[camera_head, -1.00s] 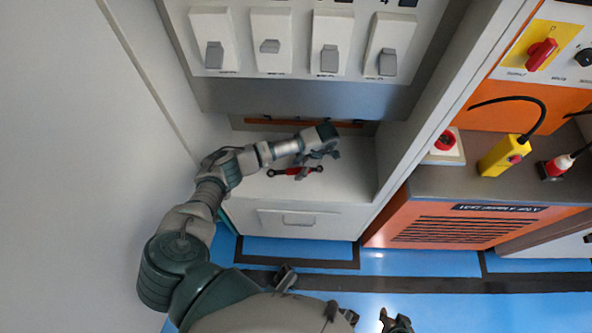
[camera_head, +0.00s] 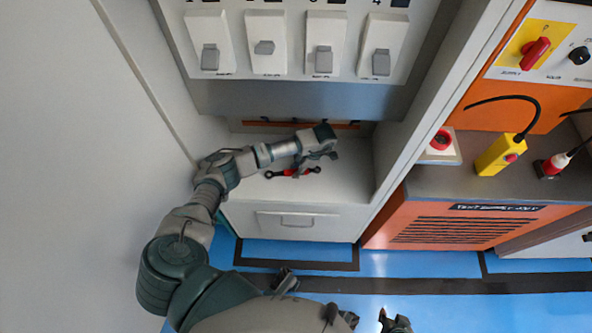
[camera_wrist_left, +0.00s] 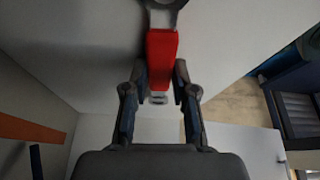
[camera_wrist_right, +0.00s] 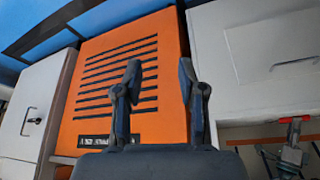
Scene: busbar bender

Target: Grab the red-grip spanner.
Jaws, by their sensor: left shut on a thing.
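The red-grip spanner (camera_head: 288,172) lies level with the white shelf in the head view, dark rings at its ends. Its red grip (camera_wrist_left: 161,60) shows between the fingers in the left wrist view, with one grey end above it. My left gripper (camera_wrist_left: 158,82) is shut on the red grip, a finger on each side. In the head view my left gripper (camera_head: 308,165) covers part of the spanner. I cannot tell whether the spanner still touches the shelf. My right gripper (camera_wrist_right: 160,70) is open and empty, low in the head view (camera_head: 395,322).
The white shelf (camera_head: 345,185) sits in a recess above a drawer (camera_head: 298,220). A panel with several switches (camera_head: 265,45) hangs above. An orange vented cabinet (camera_head: 440,228) stands right, with a yellow control box (camera_head: 498,157) on top. Blue floor (camera_head: 400,264) is in front.

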